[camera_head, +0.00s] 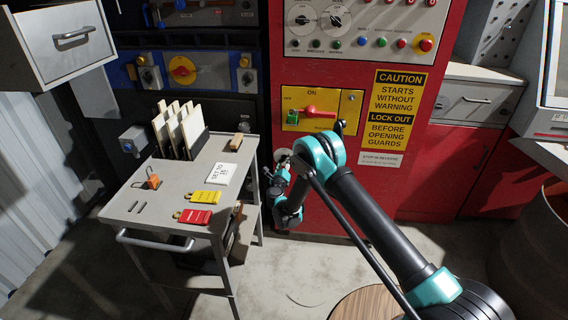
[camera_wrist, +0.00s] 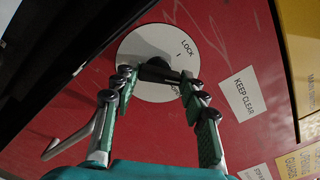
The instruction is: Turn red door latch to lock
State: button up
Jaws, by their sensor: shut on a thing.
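The red door (camera_wrist: 228,50) fills most of the wrist view. On it is a white round plate (camera_wrist: 140,42) marked LOCK at the upper right, with another word at the lower right mostly hidden by a finger. A black latch knob (camera_wrist: 158,69) sits at the plate's middle, its bar lying roughly crosswise in the picture. My gripper (camera_wrist: 158,84) has its green-padded fingers on either side of the knob, shut on it. In the head view my gripper (camera_head: 274,180) is at the red cabinet's lower left, and my arm hides part of the door.
A grey cart (camera_head: 150,222) with red and yellow tags stands close to the left of my gripper. A yellow switch panel (camera_head: 345,97) with a red handle is above. A metal handle (camera_wrist: 75,140) shows left in the wrist view. A drum (camera_head: 535,240) stands at the right.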

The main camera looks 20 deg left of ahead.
jog(key=n, duration=0.4)
jog(key=shift+a+n, duration=0.1)
jog(key=shift+n, duration=2.7)
jog(key=shift+a, duration=0.1)
jog(key=o, duration=1.2)
jog(key=shift+c, duration=0.2)
jog(key=shift+s, duration=0.1)
jog(key=v, duration=0.7)
jog(key=shift+s, duration=0.2)
